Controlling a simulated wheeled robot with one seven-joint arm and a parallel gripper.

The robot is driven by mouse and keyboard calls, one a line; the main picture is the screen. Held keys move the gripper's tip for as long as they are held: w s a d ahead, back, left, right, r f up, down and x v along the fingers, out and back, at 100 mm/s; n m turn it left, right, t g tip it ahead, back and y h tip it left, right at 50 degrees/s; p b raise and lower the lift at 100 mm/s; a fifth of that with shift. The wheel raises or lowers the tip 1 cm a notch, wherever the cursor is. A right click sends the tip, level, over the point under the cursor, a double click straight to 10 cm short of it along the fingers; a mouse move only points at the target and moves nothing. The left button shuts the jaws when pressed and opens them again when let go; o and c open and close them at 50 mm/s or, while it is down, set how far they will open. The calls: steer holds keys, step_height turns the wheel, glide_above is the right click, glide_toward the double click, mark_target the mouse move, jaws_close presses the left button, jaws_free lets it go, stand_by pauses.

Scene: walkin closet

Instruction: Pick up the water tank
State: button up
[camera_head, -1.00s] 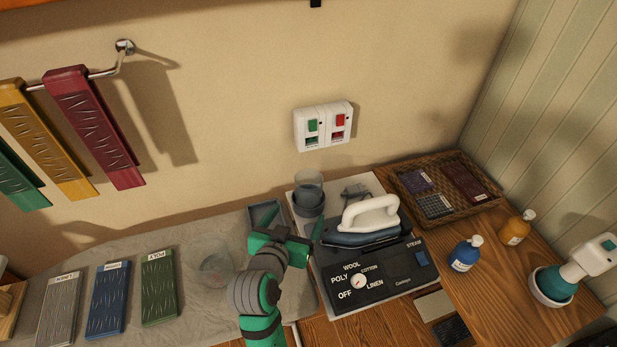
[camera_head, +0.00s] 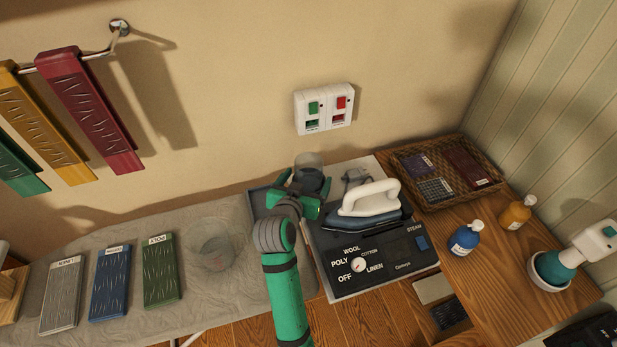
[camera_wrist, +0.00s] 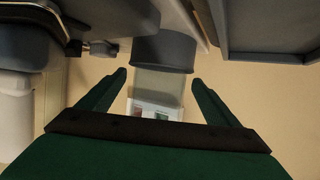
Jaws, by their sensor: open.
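The water tank, as it appears, is a small cup with a dark grey lower part and a clear upper part (camera_head: 309,160). It stands at the back of the counter, left of the iron, partly hidden behind my gripper (camera_head: 302,188). My gripper is open and empty, its fingers pointing toward the tank. In the wrist view, the tank's grey band (camera_wrist: 163,52) and clear part lie straight ahead, between the lines of the two fingertips (camera_wrist: 160,78). I cannot tell whether the fingertips reach beside it.
The iron (camera_head: 368,205) rests on its dial station (camera_head: 385,262) just right of my gripper. A grey tray (camera_head: 262,200) lies to the left. A clear bowl (camera_head: 216,250) sits on the cloth. A wicker basket (camera_head: 480,205) and bottles (camera_head: 465,238) stand right. The wall is close behind.

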steer(key=shift+w+d+f, duration=0.1)
steer(key=shift+w+f, duration=0.05)
steer(key=shift+w, duration=0.1)
steer(key=c, duration=1.3)
steer(key=shift+o, duration=0.2)
